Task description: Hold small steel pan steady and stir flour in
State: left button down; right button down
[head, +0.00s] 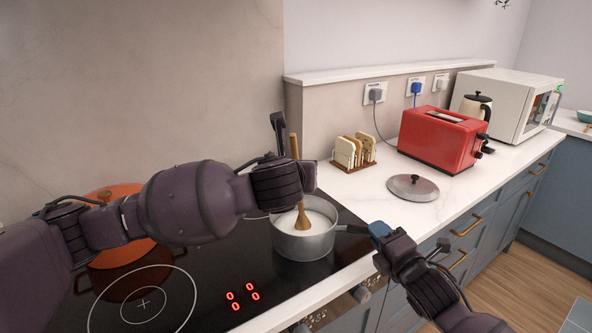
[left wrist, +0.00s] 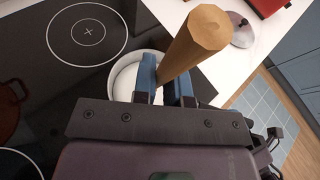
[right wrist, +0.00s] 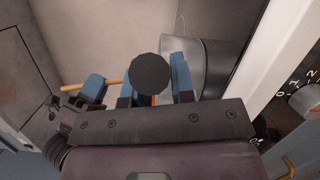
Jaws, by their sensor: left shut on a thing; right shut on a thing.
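The small steel pan (head: 303,243) stands on the black hob near its right edge, with white contents (head: 318,217) inside. My right gripper (head: 379,231) is shut on the pan's dark handle (head: 350,229), whose round end (right wrist: 150,73) fills the gap between the fingers in the right wrist view. My left gripper (head: 296,181) is above the pan, shut on a wooden spoon (head: 294,148). The spoon is close to upright, its head (head: 302,220) down in the pan at the white contents. In the left wrist view the spoon's handle (left wrist: 196,38) rises between the blue fingers, partly hiding the pan (left wrist: 124,80).
An orange pot (head: 118,192) stands at the back left of the hob, partly behind my left arm. A lid (head: 413,187), a toast rack (head: 353,152), a red toaster (head: 441,138), a kettle (head: 476,105) and a microwave (head: 510,98) stand on the counter to the right. The front left hob area is clear.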

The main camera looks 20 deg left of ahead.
aim_at(292, 137)
pick_arm(q)
jog(key=shift+s+a+r, duration=0.1)
jog(key=shift+s+r, duration=0.15)
jog(key=shift+r, duration=1.05)
jog(key=shift+s+r, duration=0.3)
jog(key=shift+r, duration=0.95)
jog(key=shift+s+a+r, duration=0.1)
jog(key=shift+s+r, duration=0.15)
jog(key=shift+r, duration=1.15)
jog(key=shift+r, duration=2.4)
pick_arm(e)
jog(key=c, duration=0.9)
grip_release()
jog(key=v, duration=1.2)
pick_arm(q)
jog(key=shift+d, duration=0.1)
pick_arm(e)
jog(key=shift+s+d, duration=0.1)
